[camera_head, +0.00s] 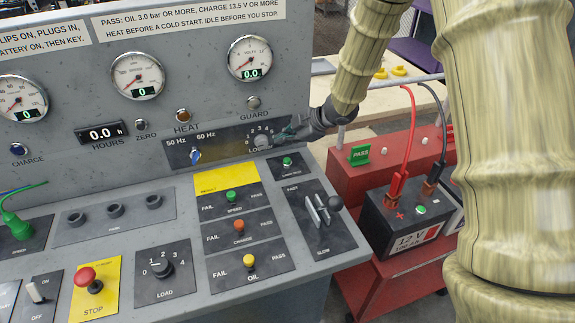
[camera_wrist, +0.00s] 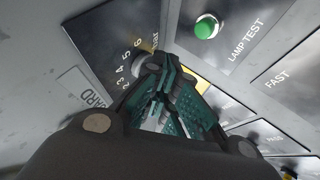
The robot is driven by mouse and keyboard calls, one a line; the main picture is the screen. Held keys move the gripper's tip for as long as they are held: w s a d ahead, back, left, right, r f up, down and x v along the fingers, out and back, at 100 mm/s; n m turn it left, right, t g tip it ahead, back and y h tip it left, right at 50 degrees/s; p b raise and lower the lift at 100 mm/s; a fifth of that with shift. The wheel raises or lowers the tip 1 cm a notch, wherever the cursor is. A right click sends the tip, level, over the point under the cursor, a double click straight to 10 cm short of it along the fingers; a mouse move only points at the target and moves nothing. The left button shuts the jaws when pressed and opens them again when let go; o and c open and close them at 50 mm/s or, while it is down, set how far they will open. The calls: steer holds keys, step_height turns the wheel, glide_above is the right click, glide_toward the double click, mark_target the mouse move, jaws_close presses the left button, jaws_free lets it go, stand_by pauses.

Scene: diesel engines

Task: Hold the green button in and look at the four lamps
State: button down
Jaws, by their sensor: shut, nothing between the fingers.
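The green button (camera_head: 287,161) sits on a small dark plate on the console's sloping top; in the wrist view the green button (camera_wrist: 206,27) is labelled LAMP TEST. On the upright panel are a dark blue CHARGE lamp (camera_head: 18,149), a brown-amber HEAT lamp (camera_head: 183,115) and a grey GUARD lamp (camera_head: 253,102). None looks brightly lit.
FAIL/PASS switches, a FAST/SLOW lever (camera_head: 323,209) and a red STOP button (camera_head: 88,279) share the console top. A 12 V battery (camera_head: 410,218) with red and black leads stands on a red cart to the right. Gauges (camera_head: 137,75) line the panel.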

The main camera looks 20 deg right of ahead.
mark_target(285, 162)
step_height(285, 162, down, 2)
steer(key=shift+f+b, duration=0.15)
steer(key=shift+b, duration=0.6)
steer(key=shift+f+b, duration=0.45)
steer(key=shift+f, duration=0.6)
steer(key=shift+f, duration=0.95)
stand_by(5.1)
